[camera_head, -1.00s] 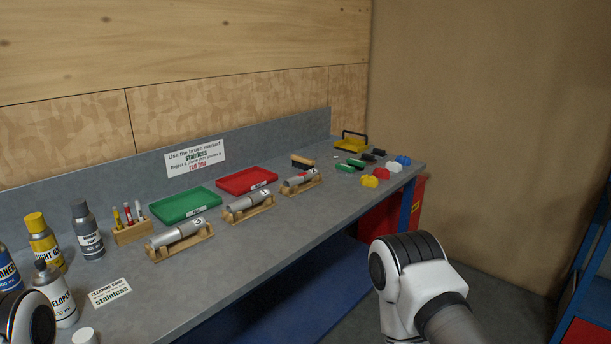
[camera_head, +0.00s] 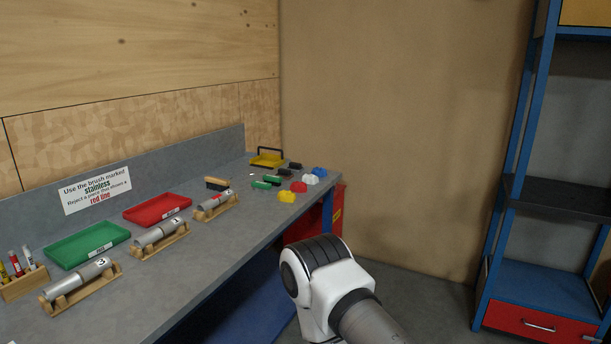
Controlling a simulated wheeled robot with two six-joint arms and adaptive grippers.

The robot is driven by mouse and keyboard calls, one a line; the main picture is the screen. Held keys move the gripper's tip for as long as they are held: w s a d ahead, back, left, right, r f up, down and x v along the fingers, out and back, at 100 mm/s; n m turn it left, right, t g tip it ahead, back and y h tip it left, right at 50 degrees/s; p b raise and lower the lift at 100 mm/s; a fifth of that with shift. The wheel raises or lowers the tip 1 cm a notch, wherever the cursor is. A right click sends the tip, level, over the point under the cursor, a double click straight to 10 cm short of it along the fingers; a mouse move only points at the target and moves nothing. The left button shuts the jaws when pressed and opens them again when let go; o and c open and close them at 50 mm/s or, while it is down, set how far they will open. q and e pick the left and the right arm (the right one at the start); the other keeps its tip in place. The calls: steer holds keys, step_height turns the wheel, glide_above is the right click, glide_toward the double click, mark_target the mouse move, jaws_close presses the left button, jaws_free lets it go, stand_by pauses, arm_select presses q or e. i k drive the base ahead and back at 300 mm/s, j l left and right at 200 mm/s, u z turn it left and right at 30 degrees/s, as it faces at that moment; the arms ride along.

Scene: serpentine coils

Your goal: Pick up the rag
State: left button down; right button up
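Several small crumpled cloth-like pieces lie at the far right end of the grey bench (camera_head: 225,243). A yellow one (camera_head: 287,197) is nearest the front edge, with a red one (camera_head: 299,187), a white one (camera_head: 310,179) and a blue one (camera_head: 319,172) behind it. They look like rags, but they are too small to be sure. A white and dark link of my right arm (camera_head: 325,280) rises in front of the bench, apart from these pieces. Neither gripper shows.
Metal cylinders rest in wooden cradles (camera_head: 88,290) along the bench, beside a green tray (camera_head: 88,244) and a red tray (camera_head: 157,209). A brush (camera_head: 216,184) and a yellow tray (camera_head: 267,159) are farther back. A blue shelf rack (camera_head: 545,285) stands right, with floor between.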

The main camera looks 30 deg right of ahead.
mark_target(311, 178)
steer(key=i+l+u, duration=0.1)
steer(key=l, duration=0.35)
steer(key=i+l, duration=0.35)
steer(key=i+l+u, duration=0.15)
steer(key=l, duration=0.4)
steer(key=i+l+u, duration=0.1)
steer(key=l, duration=0.4)
steer(key=i+l+u, duration=0.1)
steer(key=i+l, duration=0.2)
steer(key=l, duration=0.2)
steer(key=i+l, duration=0.15)
steer(key=l, duration=0.35)
steer(key=i+l+u, duration=0.15)
steer(key=l, duration=0.35)
steer(key=i+l+u, duration=0.1)
steer(key=l, duration=0.45)
